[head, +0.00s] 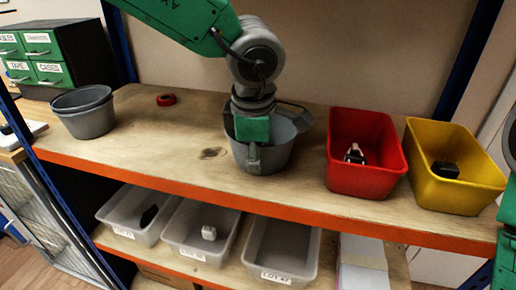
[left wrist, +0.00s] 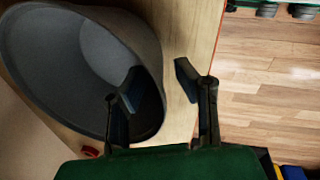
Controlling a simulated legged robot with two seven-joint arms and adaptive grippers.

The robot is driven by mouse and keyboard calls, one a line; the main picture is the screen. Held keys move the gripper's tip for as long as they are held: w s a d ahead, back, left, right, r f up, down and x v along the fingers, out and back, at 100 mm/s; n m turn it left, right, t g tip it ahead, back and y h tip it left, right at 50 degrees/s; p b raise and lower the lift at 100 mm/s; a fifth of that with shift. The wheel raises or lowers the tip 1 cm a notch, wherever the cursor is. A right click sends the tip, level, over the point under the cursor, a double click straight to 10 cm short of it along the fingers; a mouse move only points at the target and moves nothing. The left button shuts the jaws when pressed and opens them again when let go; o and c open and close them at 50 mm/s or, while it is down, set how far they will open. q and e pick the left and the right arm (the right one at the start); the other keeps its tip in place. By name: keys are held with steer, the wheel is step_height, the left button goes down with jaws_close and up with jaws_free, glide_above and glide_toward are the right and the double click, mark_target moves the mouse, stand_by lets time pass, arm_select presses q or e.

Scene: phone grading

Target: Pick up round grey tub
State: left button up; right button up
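A round grey tub (head: 277,157) stands on the wooden shelf near the middle of the head view. My left gripper (head: 256,152) points down at its near side and covers part of its rim and inside. In the left wrist view, the tub (left wrist: 60,65) fills the left side. My left gripper shows there (left wrist: 158,85) with its fingers spread, one over the tub's inside and one outside its wall. Gaps show between the fingers and the wall. My right gripper is not seen; only green parts of my right arm show at the right edge of the head view.
Another round grey tub or stack (head: 88,118) stands at the left. A red bin (head: 365,180) and a yellow bin (head: 455,192) hold small items at the right. A red ring (head: 166,99) lies behind.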

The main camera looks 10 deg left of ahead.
arm_select(q)
steer(key=shift+w+f, duration=0.2)
steer(key=shift+f, duration=0.45)
steer(key=shift+d+f, duration=0.2)
steer(key=shift+d, duration=0.5)
steer(key=shift+d+r, duration=0.1)
steer(key=shift+c, duration=0.4)
jaws_close()
steer(key=shift+a, duration=0.65)
steer(key=shift+d+r, duration=0.3)
steer(key=shift+r, duration=0.1)
steer(key=p+v, duration=0.1)
steer(key=v, duration=0.2)
steer(key=shift+d, duration=0.15)
steer(key=s+a, duration=0.1)
steer(key=s, duration=1.6)
steer(key=shift+s+f, duration=0.15)
steer(key=shift+s, duration=0.1)
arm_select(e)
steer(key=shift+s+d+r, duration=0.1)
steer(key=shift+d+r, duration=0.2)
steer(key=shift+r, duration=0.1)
